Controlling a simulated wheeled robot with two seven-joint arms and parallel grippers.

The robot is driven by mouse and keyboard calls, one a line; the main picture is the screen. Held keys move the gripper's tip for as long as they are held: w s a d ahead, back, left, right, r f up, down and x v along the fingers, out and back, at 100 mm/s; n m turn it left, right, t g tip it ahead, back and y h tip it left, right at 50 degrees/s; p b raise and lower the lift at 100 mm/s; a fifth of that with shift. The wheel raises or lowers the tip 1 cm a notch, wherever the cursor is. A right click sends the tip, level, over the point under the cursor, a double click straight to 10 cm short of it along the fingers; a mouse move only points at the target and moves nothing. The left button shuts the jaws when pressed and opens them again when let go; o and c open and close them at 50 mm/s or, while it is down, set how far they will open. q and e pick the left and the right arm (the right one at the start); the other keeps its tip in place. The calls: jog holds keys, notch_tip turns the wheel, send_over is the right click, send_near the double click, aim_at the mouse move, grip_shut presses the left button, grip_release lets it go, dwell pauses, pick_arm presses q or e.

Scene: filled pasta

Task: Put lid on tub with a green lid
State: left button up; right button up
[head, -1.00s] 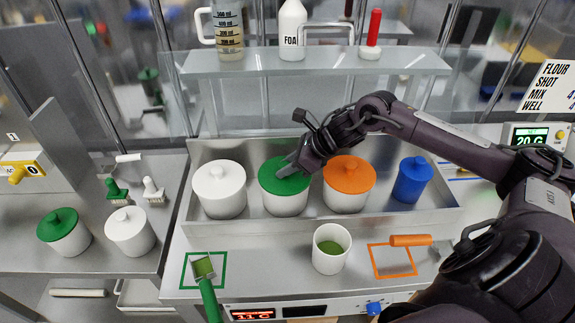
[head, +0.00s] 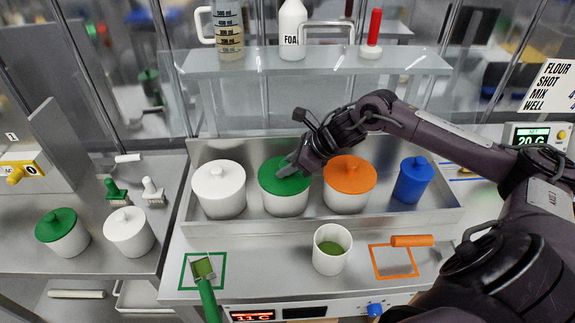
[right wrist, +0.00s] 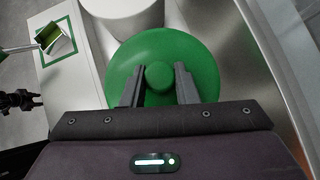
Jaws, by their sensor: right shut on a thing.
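The tub with the green lid (head: 279,204) stands in the long metal tray, second from the left. Its green lid (head: 270,181) lies on top of the tub and looks level. It also shows in the right wrist view as a green disc (right wrist: 204,60). My right gripper (head: 290,169) reaches in from the right over this lid. In the right wrist view its two fingers (right wrist: 158,85) are on either side of the lid's round knob, shut on it. The tub's wall is hidden below the lid in that view.
In the tray (head: 330,217), a white-lidded tub (head: 218,190), an orange-lidded tub (head: 348,185) and a blue tub (head: 413,181) stand beside it. An open white cup (head: 332,257) with green contents stands in front. A green-handled scoop (head: 207,285) lies over the green square.

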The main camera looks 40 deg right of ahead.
jog(key=shift+f+b, duration=0.2)
jog(key=shift+b, duration=0.6)
dwell(0.7)
dwell(0.3)
jog(key=o, duration=1.4)
jog(key=shift+r+p, duration=1.8)
jog(key=shift+r, duration=1.75)
grip_shut()
